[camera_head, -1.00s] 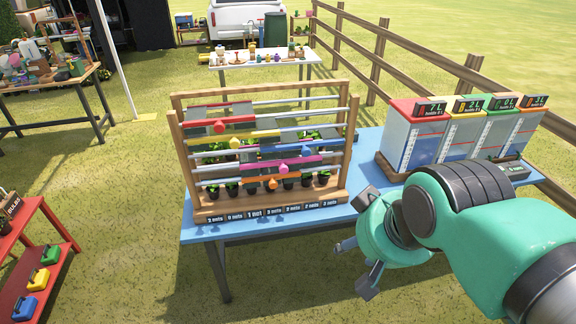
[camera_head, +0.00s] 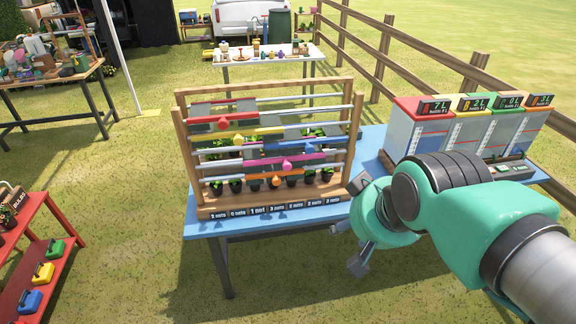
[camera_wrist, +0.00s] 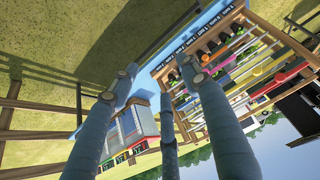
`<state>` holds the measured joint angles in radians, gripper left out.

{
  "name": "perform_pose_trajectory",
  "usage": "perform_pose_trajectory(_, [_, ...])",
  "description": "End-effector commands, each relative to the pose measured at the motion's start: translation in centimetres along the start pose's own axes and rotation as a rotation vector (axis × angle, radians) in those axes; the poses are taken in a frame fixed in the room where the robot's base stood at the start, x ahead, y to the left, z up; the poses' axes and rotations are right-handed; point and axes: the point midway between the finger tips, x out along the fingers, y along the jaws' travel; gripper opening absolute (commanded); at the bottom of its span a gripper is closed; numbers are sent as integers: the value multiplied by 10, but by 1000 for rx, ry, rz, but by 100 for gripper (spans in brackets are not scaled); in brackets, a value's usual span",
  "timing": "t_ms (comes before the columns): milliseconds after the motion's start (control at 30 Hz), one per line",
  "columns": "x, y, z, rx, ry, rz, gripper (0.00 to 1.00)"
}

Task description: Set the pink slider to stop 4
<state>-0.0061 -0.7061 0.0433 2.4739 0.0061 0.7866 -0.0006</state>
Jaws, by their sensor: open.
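The pink slider (camera_head: 286,164) is a magenta knob on a magenta bar, on one of the lower rails of a wooden frame (camera_head: 183,165). The knob sits right of the frame's middle. Stop numbers along the rail are too small to read. My gripper (camera_head: 352,228) is open and empty, at the right front of the frame, apart from it and beyond the table's front edge. In the wrist view, my spread fingers (camera_wrist: 160,82) show with nothing between them. The frame (camera_wrist: 200,60) appears tilted there, to the right of the fingers.
Red (camera_head: 222,124), yellow (camera_head: 239,140), blue (camera_head: 283,148) and orange (camera_head: 276,181) knobs sit on neighbouring rails. Potted plants stand behind the rails. Tanks with displays (camera_head: 470,125) stand on the blue table's (camera_head: 210,231) right side. Grass in front is open.

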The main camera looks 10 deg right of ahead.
Motion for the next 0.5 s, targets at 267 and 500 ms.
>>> perform_pose_trajectory(267, [67, -10, -86, -1, 141, -18, 47])
perform_pose_trajectory(500, [139, -20, -158, 4, 299, -29, 47])
